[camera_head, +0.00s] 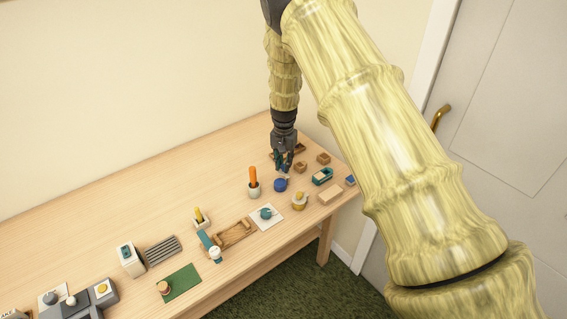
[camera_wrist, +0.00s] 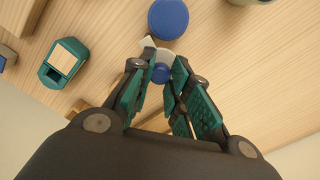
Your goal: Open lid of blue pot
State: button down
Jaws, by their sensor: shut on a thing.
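The blue pot (camera_head: 280,184) stands on the wooden table, just in front of my gripper (camera_head: 284,167). In the wrist view a round, plain blue top (camera_wrist: 168,18) shows beyond my fingertips, apart from them; it appears to be the pot. My gripper's teal-padded fingers (camera_wrist: 160,75) are closed in on a small pale round piece with a blue knob (camera_wrist: 161,73). It may be a lid; its underside is hidden, and I cannot tell how far above the table it is.
A teal box (camera_head: 322,176) and small wooden blocks (camera_head: 323,158) lie right of my gripper. Bare table lies behind left.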

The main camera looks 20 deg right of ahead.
jog(key=c, duration=1.3)
grip_release()
jog(key=shift+r, duration=0.1)
notch_tip(320, 180, up, 12)
